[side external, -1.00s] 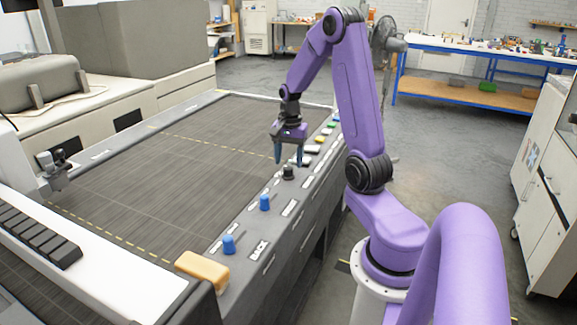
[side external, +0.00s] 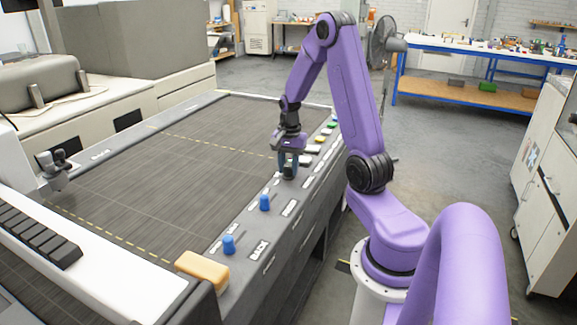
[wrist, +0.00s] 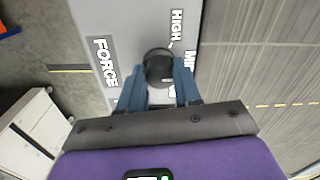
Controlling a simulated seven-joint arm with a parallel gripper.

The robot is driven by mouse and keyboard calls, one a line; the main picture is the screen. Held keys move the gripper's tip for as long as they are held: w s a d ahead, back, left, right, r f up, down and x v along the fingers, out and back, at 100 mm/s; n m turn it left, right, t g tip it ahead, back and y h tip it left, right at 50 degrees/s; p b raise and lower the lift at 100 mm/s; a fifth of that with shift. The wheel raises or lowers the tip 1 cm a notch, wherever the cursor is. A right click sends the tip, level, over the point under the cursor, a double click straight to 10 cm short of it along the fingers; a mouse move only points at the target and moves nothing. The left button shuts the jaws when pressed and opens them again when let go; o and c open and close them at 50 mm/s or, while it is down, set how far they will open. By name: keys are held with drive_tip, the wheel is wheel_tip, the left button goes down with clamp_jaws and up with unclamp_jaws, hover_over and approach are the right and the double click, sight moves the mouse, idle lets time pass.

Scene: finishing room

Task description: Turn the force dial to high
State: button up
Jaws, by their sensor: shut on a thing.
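The force dial (wrist: 158,63) is a round black knob on the grey control strip, with a FORCE label (wrist: 105,62) to its left in the wrist view. A HIGH label (wrist: 176,27) sits above and right of it. A partly covered label is at its right, and another below that shows only its last letter. A small pale mark is on the knob's lower right side. My gripper (wrist: 160,84) has its blue fingers shut on the dial, one on each side. In the side view my gripper (side external: 288,164) reaches down onto the strip and largely hides the dial.
Two blue knobs (side external: 265,203) (side external: 229,245) stand nearer along the same strip. Several coloured buttons (side external: 320,139) lie beyond my gripper. A tan block (side external: 202,268) is at the near end. The wide dark bed (side external: 165,175) to the left is clear.

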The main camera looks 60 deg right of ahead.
sight(289, 166)
drive_tip(key=shift+n, duration=0.3)
drive_tip(key=n, duration=0.5)
drive_tip(key=shift+n, duration=2.4)
drive_tip(key=o, duration=1)
drive_tip(key=shift+o, duration=0.2)
drive_tip(key=shift+r, duration=0.15)
wheel_tip(289, 166, up, 17)
drive_tip(key=shift+d, duration=0.2)
drive_tip(key=shift+r, duration=0.1)
